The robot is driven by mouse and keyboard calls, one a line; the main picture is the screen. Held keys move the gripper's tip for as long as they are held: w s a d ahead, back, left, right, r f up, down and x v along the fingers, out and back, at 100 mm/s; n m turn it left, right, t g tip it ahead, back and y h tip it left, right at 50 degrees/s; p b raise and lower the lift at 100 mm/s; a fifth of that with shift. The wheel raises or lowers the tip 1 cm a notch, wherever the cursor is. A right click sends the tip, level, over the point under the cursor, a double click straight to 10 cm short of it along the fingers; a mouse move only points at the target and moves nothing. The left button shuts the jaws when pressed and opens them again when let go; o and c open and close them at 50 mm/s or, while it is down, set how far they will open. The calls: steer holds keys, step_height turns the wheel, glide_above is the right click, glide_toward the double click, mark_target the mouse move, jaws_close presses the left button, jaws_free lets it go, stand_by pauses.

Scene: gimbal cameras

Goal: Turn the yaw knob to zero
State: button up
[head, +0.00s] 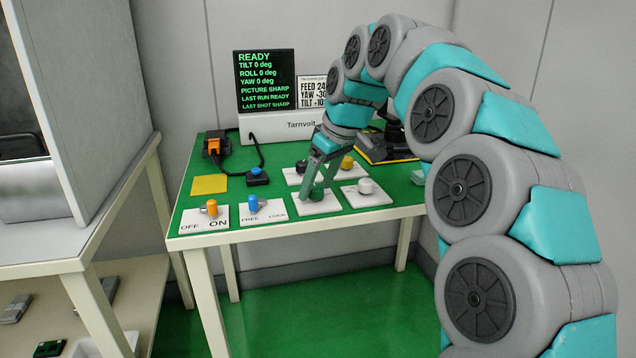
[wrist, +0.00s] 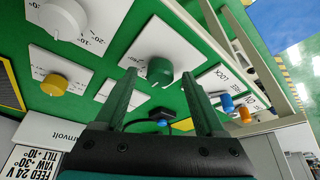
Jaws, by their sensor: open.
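A green knob (wrist: 160,70) sits on a white plate with degree marks. My open gripper (wrist: 158,76) has one fingertip at each side of it in the wrist view; contact is not clear. In the head view my gripper (head: 311,188) reaches down over the green knob (head: 317,194) and partly hides it. A white knob (head: 366,186) stands to its right, also in the wrist view (wrist: 63,18). A yellow knob (head: 347,162) is behind. I cannot read which knob is yaw. The screen (head: 265,80) reads YAW 0 deg, TILT 0 deg and ROLL 0 deg.
An orange switch (head: 211,208) marked OFF/ON and a blue lever (head: 253,203) marked FREE/LOCK stand at the table's front left. A yellow pad (head: 209,184) and a cabled black box (head: 258,177) lie behind. A card (head: 311,92) is partly hidden by my arm.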

steer(key=shift+r, duration=0.1)
steer(key=v, duration=0.7)
steer(key=shift+r, duration=0.25)
steer(key=shift+s+d, duration=0.1)
steer(key=shift+d, duration=0.05)
steer(key=s+d+f+m+g+h, duration=0.1)
steer(key=s+d+f+m, duration=0.2)
steer(key=s+f, duration=0.6)
steer(key=s+d+f+m+g+h, duration=0.1)
steer(key=s+d+f, duration=0.5)
steer(key=s, duration=1)
steer(key=s+d+f+m+g+h, duration=0.1)
steer(key=s+d+f+m, duration=0.4)
steer(key=s+f, duration=0.8)
steer(key=shift+s+d+m+g, duration=0.3)
steer(key=shift+m+g, duration=0.2)
steer(key=shift+g, duration=0.3)
steer(key=shift+c, duration=0.4)
stand_by(1.4)
